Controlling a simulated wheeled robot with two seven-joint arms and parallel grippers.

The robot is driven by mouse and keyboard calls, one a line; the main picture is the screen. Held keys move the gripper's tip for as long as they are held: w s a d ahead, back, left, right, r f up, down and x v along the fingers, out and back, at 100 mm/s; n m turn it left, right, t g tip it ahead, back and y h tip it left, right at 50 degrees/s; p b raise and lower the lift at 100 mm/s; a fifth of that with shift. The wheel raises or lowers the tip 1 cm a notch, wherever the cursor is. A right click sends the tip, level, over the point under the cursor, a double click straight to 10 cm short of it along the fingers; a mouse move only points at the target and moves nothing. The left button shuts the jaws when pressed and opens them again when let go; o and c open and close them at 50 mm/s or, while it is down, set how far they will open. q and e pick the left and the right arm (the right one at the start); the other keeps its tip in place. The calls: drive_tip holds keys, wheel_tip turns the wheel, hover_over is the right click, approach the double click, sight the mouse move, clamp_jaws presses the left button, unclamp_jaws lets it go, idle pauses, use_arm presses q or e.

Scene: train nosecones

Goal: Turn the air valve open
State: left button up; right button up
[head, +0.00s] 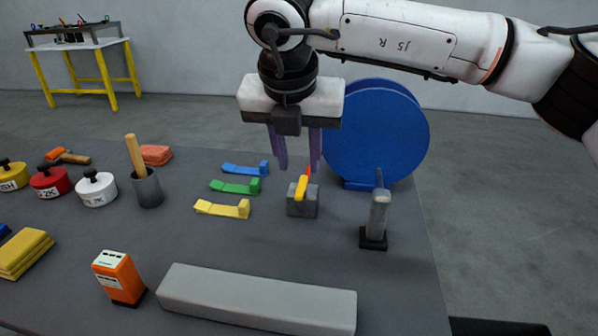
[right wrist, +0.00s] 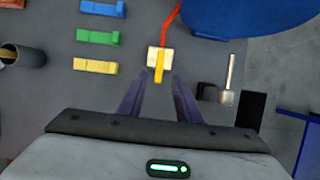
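The air valve (head: 302,205) is a small grey block with a yellow lever handle (head: 301,187) on top and a red hose running from it toward the blue reel. In the right wrist view the valve block (right wrist: 152,57) sits just beyond my fingertips, and its yellow lever (right wrist: 159,68) points back toward me, in line with the gap. My right gripper (head: 298,168) points down above and slightly behind the valve, its two purple fingers apart and empty. It also shows in the right wrist view (right wrist: 160,78). My left gripper is not in view.
A large blue reel (head: 375,130) stands behind and right of the valve. A grey upright tool on a black base (head: 376,220) stands to the right. Blue, green and yellow (head: 222,208) clips lie to the left. A long grey bar (head: 257,298) lies in front.

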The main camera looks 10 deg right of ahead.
sight(301, 186)
drive_tip(key=x, duration=0.6)
drive_tip(key=shift+w+f, duration=0.1)
drive_tip(key=shift+f, duration=0.05)
clamp_jaws()
